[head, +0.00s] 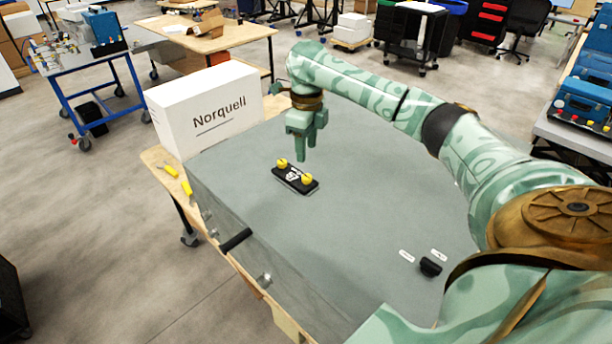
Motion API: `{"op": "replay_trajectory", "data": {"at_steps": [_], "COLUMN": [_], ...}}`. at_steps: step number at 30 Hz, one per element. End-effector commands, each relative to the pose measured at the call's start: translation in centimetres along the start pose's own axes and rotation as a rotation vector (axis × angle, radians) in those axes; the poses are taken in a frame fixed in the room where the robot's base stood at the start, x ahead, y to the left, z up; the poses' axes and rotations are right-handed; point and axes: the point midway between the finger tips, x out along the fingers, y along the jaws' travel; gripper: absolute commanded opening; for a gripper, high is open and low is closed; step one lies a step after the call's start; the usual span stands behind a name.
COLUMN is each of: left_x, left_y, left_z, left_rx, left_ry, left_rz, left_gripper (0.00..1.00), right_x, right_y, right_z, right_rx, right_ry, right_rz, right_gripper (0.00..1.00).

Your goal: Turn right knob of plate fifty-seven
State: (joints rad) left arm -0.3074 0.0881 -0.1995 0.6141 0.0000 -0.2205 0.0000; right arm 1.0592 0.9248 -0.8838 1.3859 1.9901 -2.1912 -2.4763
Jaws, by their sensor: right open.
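A small black plate (294,184) with white markings lies on the grey top surface. The markings are too small to read as a number. My right gripper (306,150) points down above the surface, a little behind and above the plate. It is open, with nothing between its fingers, and is apart from both knobs. My left gripper is not in view.
A white box marked Norquell (206,112) stands at the grey surface's back left corner. Yellow-handled tools (186,187) lie on the wooden edge at left. A black knob (430,267) with white labels is at the right front. The grey surface (340,235) between is clear.

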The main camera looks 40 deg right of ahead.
Motion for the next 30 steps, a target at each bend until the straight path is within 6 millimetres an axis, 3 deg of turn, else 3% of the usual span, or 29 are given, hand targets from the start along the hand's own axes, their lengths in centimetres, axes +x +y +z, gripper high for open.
{"op": "replay_trajectory", "data": {"at_steps": [1,3,9,15,23,24,28,30], "left_x": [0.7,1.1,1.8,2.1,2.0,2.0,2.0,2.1], "left_y": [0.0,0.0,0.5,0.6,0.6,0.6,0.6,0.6], "left_z": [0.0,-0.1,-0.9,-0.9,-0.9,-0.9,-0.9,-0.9], "left_rx": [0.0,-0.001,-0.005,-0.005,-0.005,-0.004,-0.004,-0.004], "left_ry": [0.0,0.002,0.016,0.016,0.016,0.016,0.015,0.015], "left_rz": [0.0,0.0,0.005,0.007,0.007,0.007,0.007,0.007], "left_gripper": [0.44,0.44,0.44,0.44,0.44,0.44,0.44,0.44], "right_x": [1.8,3.5,7.2,8.8,8.9,8.9,8.9,8.9], "right_y": [0.1,0.1,0.1,0.0,0.0,0.0,0.0,0.0], "right_z": [-0.1,-0.1,0.0,0.0,0.0,0.0,0.0,0.0], "right_rx": [0.0,0.0,0.0,0.001,0.001,0.001,0.001,0.001], "right_ry": [0.003,0.003,0.001,-0.001,-0.002,-0.002,-0.002,-0.002], "right_rz": [0.002,0.002,0.0,-0.001,-0.002,-0.002,-0.002,-0.001], "right_gripper": [0.45,0.45,0.45,0.45,0.45,0.42,0.06,0.0]}}
